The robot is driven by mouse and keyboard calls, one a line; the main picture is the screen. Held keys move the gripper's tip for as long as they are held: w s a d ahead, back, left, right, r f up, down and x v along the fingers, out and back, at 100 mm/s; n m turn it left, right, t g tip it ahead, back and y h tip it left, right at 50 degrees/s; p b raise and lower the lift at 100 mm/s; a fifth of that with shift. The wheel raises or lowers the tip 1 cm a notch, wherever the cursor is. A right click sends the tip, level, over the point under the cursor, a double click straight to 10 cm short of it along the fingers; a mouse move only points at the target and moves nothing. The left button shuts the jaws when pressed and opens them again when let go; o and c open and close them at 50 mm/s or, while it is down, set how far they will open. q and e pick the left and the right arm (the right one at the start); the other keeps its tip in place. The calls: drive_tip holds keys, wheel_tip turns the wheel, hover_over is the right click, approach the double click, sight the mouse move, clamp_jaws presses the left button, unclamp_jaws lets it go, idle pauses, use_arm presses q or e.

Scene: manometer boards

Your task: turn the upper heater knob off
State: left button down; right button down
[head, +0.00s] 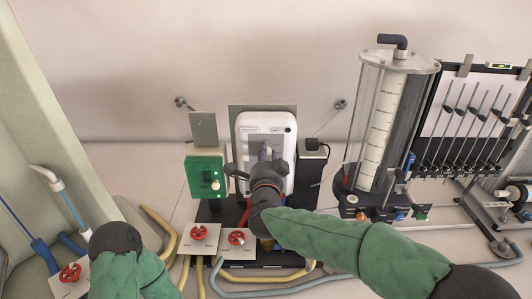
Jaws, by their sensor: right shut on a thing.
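A white upright heater unit (246,130) with rounded corners stands in the middle, with small labels and a dark dot along its top. My right gripper (265,154) reaches its front face from below and is shut there on what seems to be the upper knob. The gripper and wrist cover the knob, so I cannot see its pointer or setting. They also hide much of the unit's lower front. Of my left arm, a green sleeve and dark joint show at the lower left; its gripper is out of view.
A green switch box (206,177) stands left of the unit, and a black plug box (312,170) right. Red handwheels (199,232) and hoses lie in front. A clear cylinder (384,125) and a manometer board (470,120) stand at right.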

drive_tip(key=shift+d, duration=0.15)
drive_tip(key=c, duration=0.9)
unclamp_jaws()
drive_tip(key=shift+d, duration=0.1)
drive_tip(key=shift+c, duration=0.2)
drive_tip(key=shift+s, duration=0.15)
drive_tip(key=s, duration=1.1)
drive_tip(key=shift+s, duration=0.35)
